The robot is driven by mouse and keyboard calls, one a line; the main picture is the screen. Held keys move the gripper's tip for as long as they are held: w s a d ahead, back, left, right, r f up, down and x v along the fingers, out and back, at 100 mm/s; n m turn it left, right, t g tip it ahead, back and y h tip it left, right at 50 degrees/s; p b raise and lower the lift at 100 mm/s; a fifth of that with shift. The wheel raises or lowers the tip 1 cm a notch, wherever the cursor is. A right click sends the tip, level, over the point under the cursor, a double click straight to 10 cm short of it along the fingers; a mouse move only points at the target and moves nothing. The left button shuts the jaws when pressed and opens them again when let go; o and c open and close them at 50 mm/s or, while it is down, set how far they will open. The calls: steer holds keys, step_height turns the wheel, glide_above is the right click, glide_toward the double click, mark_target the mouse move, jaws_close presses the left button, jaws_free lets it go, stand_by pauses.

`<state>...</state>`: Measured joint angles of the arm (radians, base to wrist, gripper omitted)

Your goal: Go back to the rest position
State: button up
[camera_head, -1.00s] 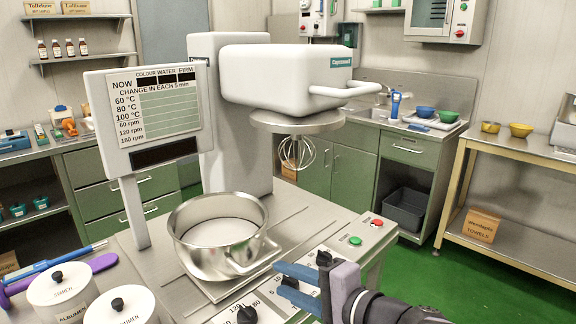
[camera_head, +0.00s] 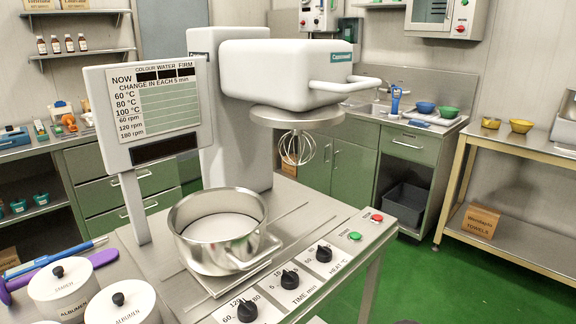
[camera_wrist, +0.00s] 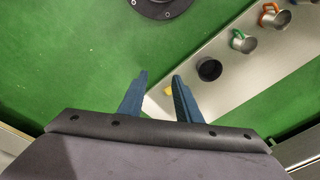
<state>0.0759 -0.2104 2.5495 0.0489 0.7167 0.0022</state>
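My gripper (camera_wrist: 160,82) shows in the wrist view with its two blue fingers apart and nothing between them. It hangs over the green floor (camera_wrist: 75,60), near the edge of a pale surface. The steel kettle (camera_head: 245,262) stands on the machine's bench, with pale contents inside. The whisk (camera_head: 300,148) hangs from the white mixer head (camera_head: 270,75), to the right of and above the kettle. The knob panel (camera_head: 305,275) is uncovered.
Two white lidded jars, one of them at the front left (camera_head: 63,290), stand beside a purple tool (camera_head: 75,268). A steel side table (camera_head: 520,148) is at the right. In the wrist view several cups, including a dark one (camera_wrist: 209,69), stand on the pale surface (camera_wrist: 170,75).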

step_height(320, 180, up, 15)
steer(key=s+a+n+g+p, duration=0.1)
steer(key=p, duration=1.6)
steer(key=shift+s+r, duration=0.15)
steer(key=shift+s, duration=0.15)
